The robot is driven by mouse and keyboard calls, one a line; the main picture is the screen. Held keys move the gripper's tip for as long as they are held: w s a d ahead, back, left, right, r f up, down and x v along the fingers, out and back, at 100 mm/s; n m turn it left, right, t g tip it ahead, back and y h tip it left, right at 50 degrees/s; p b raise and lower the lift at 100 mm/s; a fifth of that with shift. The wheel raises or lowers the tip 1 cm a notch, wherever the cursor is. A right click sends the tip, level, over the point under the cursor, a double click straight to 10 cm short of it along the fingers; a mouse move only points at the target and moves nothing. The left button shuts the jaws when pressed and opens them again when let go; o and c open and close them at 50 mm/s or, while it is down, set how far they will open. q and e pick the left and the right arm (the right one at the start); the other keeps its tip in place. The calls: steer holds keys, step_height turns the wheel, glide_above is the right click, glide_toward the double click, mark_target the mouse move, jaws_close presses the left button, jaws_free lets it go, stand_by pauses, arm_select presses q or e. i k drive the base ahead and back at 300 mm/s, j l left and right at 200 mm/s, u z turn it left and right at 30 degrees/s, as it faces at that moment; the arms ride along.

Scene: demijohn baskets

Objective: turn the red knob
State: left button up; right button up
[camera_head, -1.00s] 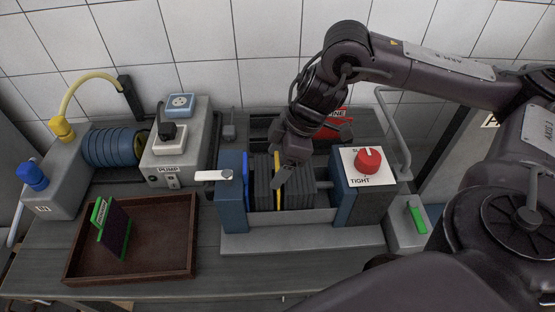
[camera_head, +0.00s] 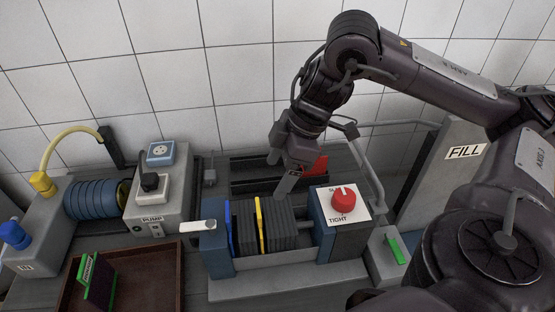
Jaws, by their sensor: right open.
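The red knob (camera_head: 343,200) sits on a white plate (camera_head: 355,214) marked TIGHT on top of the blue-grey end block at the right of the plate press. My right gripper (camera_head: 281,178) hangs to the left of the knob, above and behind the press's dark plates (camera_head: 281,222). It is open, points downward and is apart from the knob. I see nothing between its fingers. My left gripper does not show.
A red box (camera_head: 315,165) lies partly hidden behind my gripper. A grey pipe (camera_head: 370,165) rises behind the knob. A green switch (camera_head: 397,250) is at right. The pump box (camera_head: 152,227) and brown tray (camera_head: 168,285) are at left.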

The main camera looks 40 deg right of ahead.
mark_target(343, 200)
steer(key=k+j, duration=1.2)
steer(key=j, duration=0.15)
